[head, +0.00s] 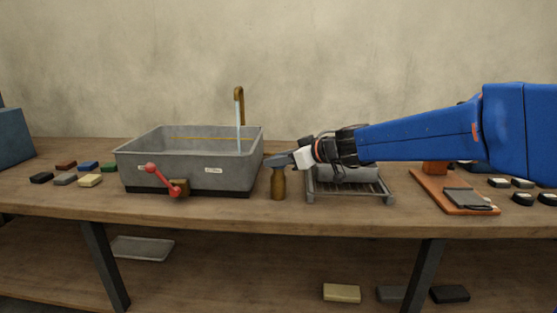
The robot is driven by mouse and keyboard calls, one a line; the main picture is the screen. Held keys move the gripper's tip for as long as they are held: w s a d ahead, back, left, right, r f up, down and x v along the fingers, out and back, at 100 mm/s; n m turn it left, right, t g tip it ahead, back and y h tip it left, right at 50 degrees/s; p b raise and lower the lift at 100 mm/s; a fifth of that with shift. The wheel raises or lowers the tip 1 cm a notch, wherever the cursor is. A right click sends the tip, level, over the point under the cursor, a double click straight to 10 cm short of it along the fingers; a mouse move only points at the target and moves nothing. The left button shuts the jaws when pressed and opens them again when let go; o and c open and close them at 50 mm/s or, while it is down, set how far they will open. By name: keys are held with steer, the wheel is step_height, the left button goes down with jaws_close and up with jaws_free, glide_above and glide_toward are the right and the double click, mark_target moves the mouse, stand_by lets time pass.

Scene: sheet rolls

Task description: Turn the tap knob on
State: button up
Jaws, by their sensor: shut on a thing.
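The tap's brown post (278,186) stands upright on the table just right of the basin. My gripper (274,160) reaches in from the right and is shut at the top of this post, on the tap knob. The jaws hide most of the knob, so its exact angle cannot be told.
A red lever (163,180) with ball ends is at the basin's front. A wire rack (350,193) with a grey roll stands under my arm. Coloured blocks (88,166) lie at left. An orange board (455,194) and black-and-white pieces (523,199) lie at right.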

steer(key=shift+m+t+h, duration=0.3)
steer(key=shift+a+m+t+h, duration=0.1)
steer(key=shift+m+t+h, duration=0.6)
steer(key=shift+m+h, duration=0.3)
steer(key=shift+m+t+h, duration=0.4)
steer(key=shift+m+h, duration=0.1)
steer(key=shift+m, duration=0.1)
steer(key=shift+m+t, duration=0.3)
steer(key=shift+m+t+h, duration=0.8)
steer(key=shift+m+h, duration=1.5)
steer(key=shift+h, duration=0.5)
steer(key=o, duration=1)
steer(key=shift+o, duration=0.2)
